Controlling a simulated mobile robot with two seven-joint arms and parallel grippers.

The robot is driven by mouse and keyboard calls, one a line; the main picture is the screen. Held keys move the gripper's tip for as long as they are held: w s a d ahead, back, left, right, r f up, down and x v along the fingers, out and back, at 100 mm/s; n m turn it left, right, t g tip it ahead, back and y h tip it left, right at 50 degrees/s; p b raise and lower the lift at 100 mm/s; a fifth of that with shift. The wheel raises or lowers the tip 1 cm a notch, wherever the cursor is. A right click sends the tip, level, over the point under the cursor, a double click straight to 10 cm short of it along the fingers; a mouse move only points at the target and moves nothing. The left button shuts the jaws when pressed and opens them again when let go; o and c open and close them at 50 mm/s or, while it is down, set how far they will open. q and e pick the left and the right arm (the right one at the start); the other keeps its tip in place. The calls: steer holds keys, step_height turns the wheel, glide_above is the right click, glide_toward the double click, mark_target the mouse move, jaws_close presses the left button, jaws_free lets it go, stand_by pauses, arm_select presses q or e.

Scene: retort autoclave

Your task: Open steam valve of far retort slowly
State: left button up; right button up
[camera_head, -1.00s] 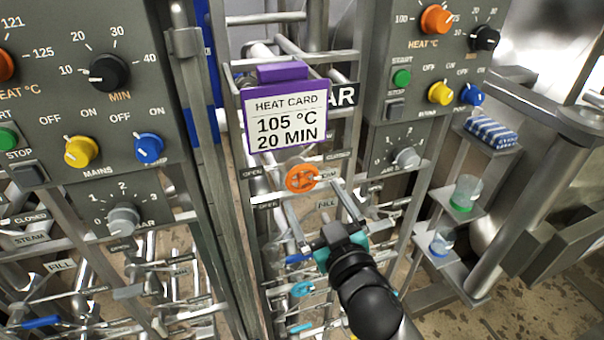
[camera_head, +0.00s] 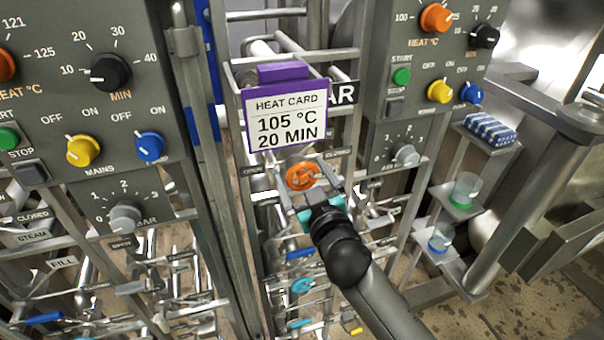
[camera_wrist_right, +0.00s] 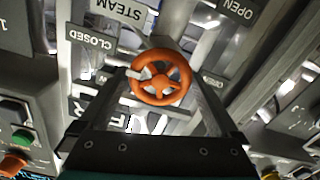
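The orange steam valve handwheel (camera_head: 302,175) sits below the heat card (camera_head: 286,116) on the far retort's pipework. My right gripper (camera_head: 310,190) is just below and in front of the wheel, its fingers pointing at it. In the right wrist view the wheel (camera_wrist_right: 160,77) shows between the two fingertips (camera_wrist_right: 160,85), which are spread apart on either side of it. Whether the fingers touch the rim cannot be told. A STEAM label (camera_wrist_right: 120,10) and a CLOSED label (camera_wrist_right: 91,39) show near the wheel. My left gripper is not in view.
The near retort's control panel (camera_head: 60,110) stands at left and the far panel (camera_head: 425,60) at right. Several lower valves, including a light blue handwheel (camera_head: 306,285), lie below my right arm. A shelf with a green-based jar (camera_head: 465,190) stands at right.

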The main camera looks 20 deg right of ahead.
steer(key=c, duration=1)
steer(key=shift+c, duration=0.2)
steer(key=shift+n, duration=0.3)
steer(key=n+p, duration=0.1)
steer(key=n, duration=0.2)
steer(key=shift+a, duration=0.1)
steer(key=n+p, duration=0.1)
steer(key=n, duration=0.4)
steer(key=shift+f, duration=0.15)
steer(key=o, duration=1.1)
steer(key=shift+o, duration=0.2)
steer(key=shift+s, duration=0.1)
